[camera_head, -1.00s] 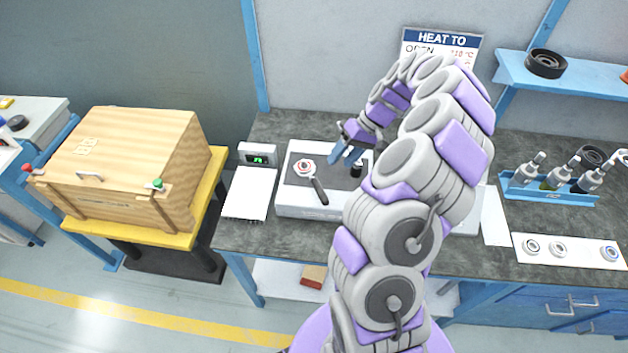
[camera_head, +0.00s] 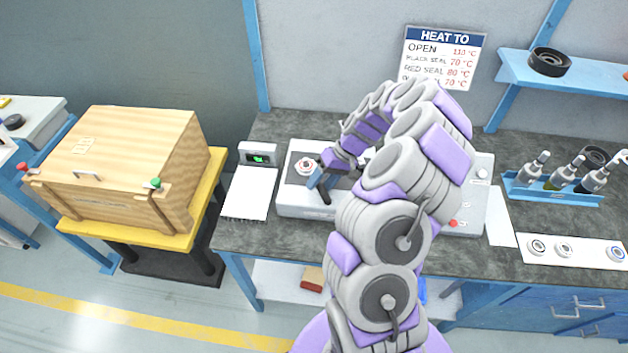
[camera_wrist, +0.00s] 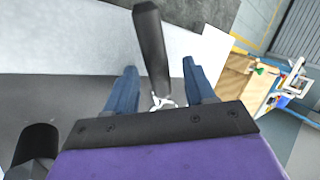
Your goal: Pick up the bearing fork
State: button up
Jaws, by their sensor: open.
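The bearing fork has a black handle (camera_head: 324,197) and a metal fork end; in the head view it lies on the heater's dark plate, partly hidden by my gripper. A bearing (camera_head: 305,166) with a red ring sits at the fork's far end. My gripper (camera_head: 317,178) is open over the fork. In the wrist view the black handle (camera_wrist: 151,45) runs between the two blue fingers of my gripper (camera_wrist: 159,66), with space on both sides. The bright metal neck shows near the palm; the rest of the fork end is hidden.
A black post (camera_wrist: 35,145) stands close by in the wrist view. The heater (camera_head: 300,204) is on the grey bench, beside a display box (camera_head: 257,154) and a white sheet (camera_head: 247,192). A bottle rack (camera_head: 550,190) and a strip of bearings (camera_head: 585,250) lie to the right.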

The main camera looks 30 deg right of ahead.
jog(key=shift+d, duration=0.25)
jog(key=c, duration=0.6)
jog(key=shift+a, duration=0.15)
grip_shut()
notch_tip(320, 180, up, 10)
jog(key=p, duration=0.2)
